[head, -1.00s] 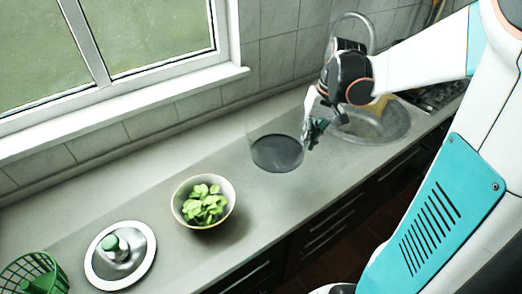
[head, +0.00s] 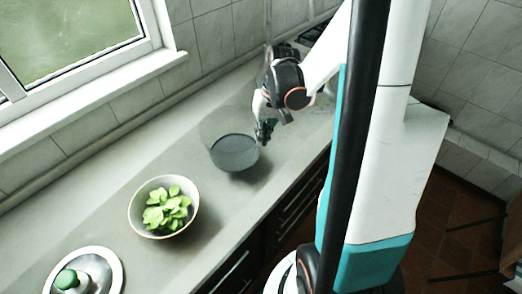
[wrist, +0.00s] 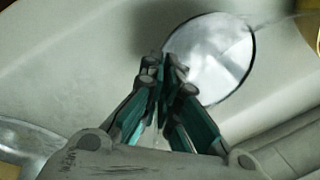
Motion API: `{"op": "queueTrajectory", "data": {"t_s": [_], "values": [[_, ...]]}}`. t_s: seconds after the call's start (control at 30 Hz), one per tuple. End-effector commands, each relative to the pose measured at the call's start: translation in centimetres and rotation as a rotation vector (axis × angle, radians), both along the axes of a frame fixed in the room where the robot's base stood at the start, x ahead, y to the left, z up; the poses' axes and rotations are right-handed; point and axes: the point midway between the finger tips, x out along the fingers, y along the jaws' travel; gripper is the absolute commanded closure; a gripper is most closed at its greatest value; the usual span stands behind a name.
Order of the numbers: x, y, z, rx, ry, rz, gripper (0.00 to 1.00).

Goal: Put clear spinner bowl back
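The clear spinner bowl (head: 234,150) is see-through, with a darker grey base. It is upright at the counter's middle in the head view; whether it touches the counter is hard to tell. In the wrist view the fingers (wrist: 165,72) are close together and seem shut on the thin clear wall, which barely shows. The spinner lid (head: 84,278), a pale disc with a green knob, lies at the lower left of the head view.
A bowl of green leaves (head: 163,208) stands on the counter (head: 95,225), left of the clear bowl. The window and tiled wall (head: 215,60) bound the back. Dark cabinets (head: 262,240) are below the front edge. Bare counter lies between the two bowls.

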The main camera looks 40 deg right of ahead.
Motion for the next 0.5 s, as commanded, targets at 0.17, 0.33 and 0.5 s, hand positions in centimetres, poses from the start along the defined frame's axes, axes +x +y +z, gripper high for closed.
{"op": "queueTrajectory", "data": {"t_s": [0.17, 0.33, 0.5], "values": [[0.0, 0.0, -1.4, 0.001, 0.0, 0.0, 1.0], [0.0, 0.0, -2.9, 0.001, 0.0, 0.0, 1.0], [0.1, 0.0, -5.3, 0.001, 0.0, 0.0, 1.0]]}}
